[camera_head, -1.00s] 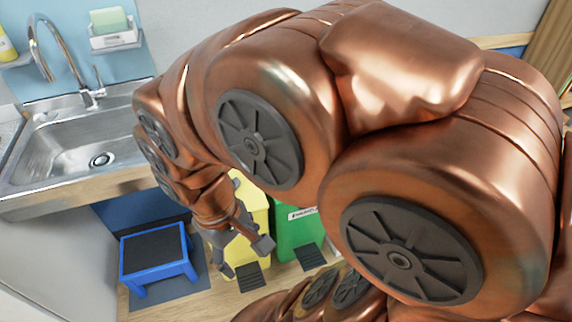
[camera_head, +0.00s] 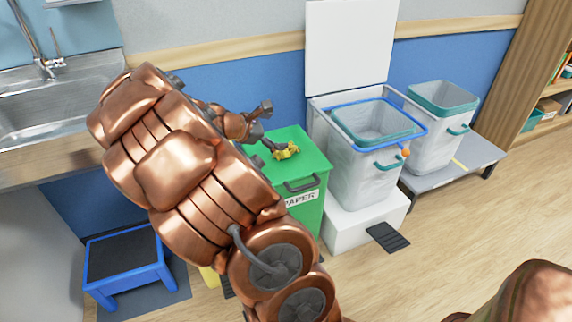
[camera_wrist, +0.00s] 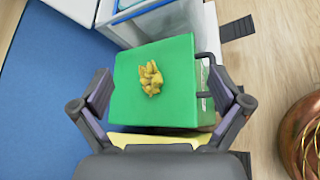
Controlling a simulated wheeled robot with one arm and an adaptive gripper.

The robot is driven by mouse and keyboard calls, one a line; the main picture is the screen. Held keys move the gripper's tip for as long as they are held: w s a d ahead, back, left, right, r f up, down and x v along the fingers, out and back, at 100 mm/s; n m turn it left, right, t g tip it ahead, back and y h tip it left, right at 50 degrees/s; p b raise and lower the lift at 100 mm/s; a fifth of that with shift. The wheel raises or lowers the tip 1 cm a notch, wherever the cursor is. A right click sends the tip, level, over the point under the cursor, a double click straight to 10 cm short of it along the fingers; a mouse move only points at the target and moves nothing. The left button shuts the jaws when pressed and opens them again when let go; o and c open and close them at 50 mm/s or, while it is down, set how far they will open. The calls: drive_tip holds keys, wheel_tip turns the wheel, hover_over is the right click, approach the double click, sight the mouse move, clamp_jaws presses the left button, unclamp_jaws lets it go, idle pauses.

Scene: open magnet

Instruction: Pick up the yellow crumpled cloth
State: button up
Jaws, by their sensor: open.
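The yellow crumpled cloth (camera_head: 286,151) lies on the green lid of the paper bin (camera_head: 305,158). In the wrist view the cloth (camera_wrist: 151,78) sits near the middle of the green lid (camera_wrist: 180,110), ahead of and between my fingers. My gripper (camera_wrist: 160,98) is open and empty, with one finger on each side of the picture. In the head view my gripper (camera_head: 262,124) is up beside the cloth, partly hidden by my arm. The fingers look apart from the cloth.
A white bin with a blue rim (camera_head: 372,165) and raised lid stands right of the green bin. Another white bin with a teal rim (camera_head: 440,115) is on a low grey platform. A blue stool (camera_head: 127,262) and a sink (camera_head: 50,105) are left.

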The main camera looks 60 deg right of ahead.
sight(278, 152)
drive_tip(key=w+d+f+n+b, duration=0.2)
drive_tip(key=d+f, duration=0.1)
drive_tip(key=f, duration=0.2)
drive_tip(key=w+d+f+n+t+h+b, duration=0.1)
drive_tip(key=w+d+f+n+b, duration=0.1)
drive_tip(key=f, duration=0.4)
drive_tip(key=w+d+f+n+t+b, duration=0.1)
drive_tip(key=w+d+f+n+b, duration=0.1)
drive_tip(key=f, duration=0.4)
drive_tip(key=shift+w+d+f+n+h+b, duration=0.15)
drive_tip(key=shift+w+d+n+b, duration=0.05)
drive_tip(key=shift+w+d+n, duration=0.3)
drive_tip(key=shift+w+d+f+n+h+b, duration=0.1)
drive_tip(key=shift+w+d+n+h+b, duration=0.1)
drive_tip(key=shift+w+d+n, duration=0.25)
drive_tip(key=x, duration=0.2)
drive_tip(key=b+x, duration=0.1)
drive_tip(key=x, duration=0.1)
drive_tip(key=b+x, duration=0.1)
drive_tip(key=x, duration=0.2)
drive_tip(key=shift+s+f, duration=0.15)
drive_tip(key=shift+f, duration=0.2)
drive_tip(key=shift+d, duration=0.25)
drive_tip(key=shift+c, duration=0.4)
drive_tip(key=c, duration=0.8)
